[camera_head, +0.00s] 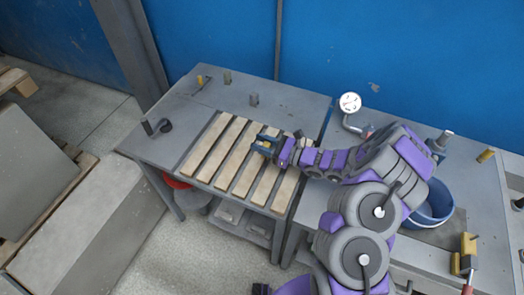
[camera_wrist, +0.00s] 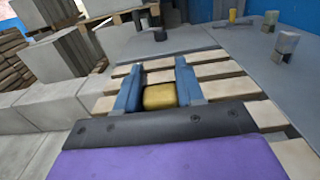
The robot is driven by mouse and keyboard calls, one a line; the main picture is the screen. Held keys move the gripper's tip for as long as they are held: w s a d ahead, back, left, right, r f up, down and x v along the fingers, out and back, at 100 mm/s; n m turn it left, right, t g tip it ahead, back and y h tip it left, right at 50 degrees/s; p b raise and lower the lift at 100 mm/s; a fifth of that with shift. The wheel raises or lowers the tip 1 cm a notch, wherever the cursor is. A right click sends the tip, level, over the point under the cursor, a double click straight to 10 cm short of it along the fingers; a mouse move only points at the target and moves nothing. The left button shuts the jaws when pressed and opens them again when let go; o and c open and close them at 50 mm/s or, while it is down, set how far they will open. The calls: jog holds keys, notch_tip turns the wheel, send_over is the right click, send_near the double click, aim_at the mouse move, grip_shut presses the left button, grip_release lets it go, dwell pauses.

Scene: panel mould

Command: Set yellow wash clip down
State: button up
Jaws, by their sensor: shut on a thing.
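My gripper (camera_head: 264,142) is over the right part of the slatted wooden rack (camera_head: 222,146) on the left grey table. In the wrist view my gripper (camera_wrist: 158,86) has its two blue fingers on either side of the yellow wash clip (camera_wrist: 160,97), shut on it. The clip shows as a blocky yellow piece low between the fingers. Its lower side is hidden. Rack slats (camera_wrist: 228,88) show behind and beside it. I cannot tell whether the clip touches the slats. In the head view the clip is too small to make out clearly.
Small grey and yellow pieces (camera_head: 200,80) stand on the left table's back part, with a dark hook-like piece (camera_head: 158,127) at its left. On the right table are a round gauge (camera_head: 350,102), a blue bucket (camera_head: 441,214) and a yellow-headed tool (camera_head: 468,244). The left slats are bare.

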notch_tip(320, 180, down, 4)
jog(key=shift+r+b, duration=0.25)
jog(key=shift+b, duration=0.4)
jog(key=o, duration=1)
jog(key=shift+d, duration=0.1)
jog(key=p+v, duration=0.2)
jog(key=v, duration=0.5)
jog(key=shift+s+d+r, duration=0.1)
jog(key=shift+d, duration=0.1)
jog(key=s+a+r+n+g+h, duration=0.2)
jog(key=s+a+r+n+g, duration=0.3)
jog(key=s+r+n, duration=0.4)
jog(key=s+a+r+n+g+h, duration=0.2)
jog(key=s+a+r+n+g, duration=0.2)
jog(key=s+r+n+g, duration=0.45)
jog(key=s+d+r+n+t+h, duration=0.1)
jog(key=s+d+h, duration=0.3)
jog(key=s+d, duration=0.2)
jog(key=s+d+r+n+t+h, duration=0.2)
jog(key=s+d+h, duration=0.2)
jog(key=s+d, duration=0.3)
jog(key=s+d+r+n+t+h, duration=0.1)
jog(key=s+d+t+h, duration=0.1)
jog(key=s+d+h, duration=0.3)
jog(key=shift+s+d+r+n+t, duration=0.25)
jog(key=shift+s+d+r, duration=0.1)
jog(key=shift+s+d, duration=0.4)
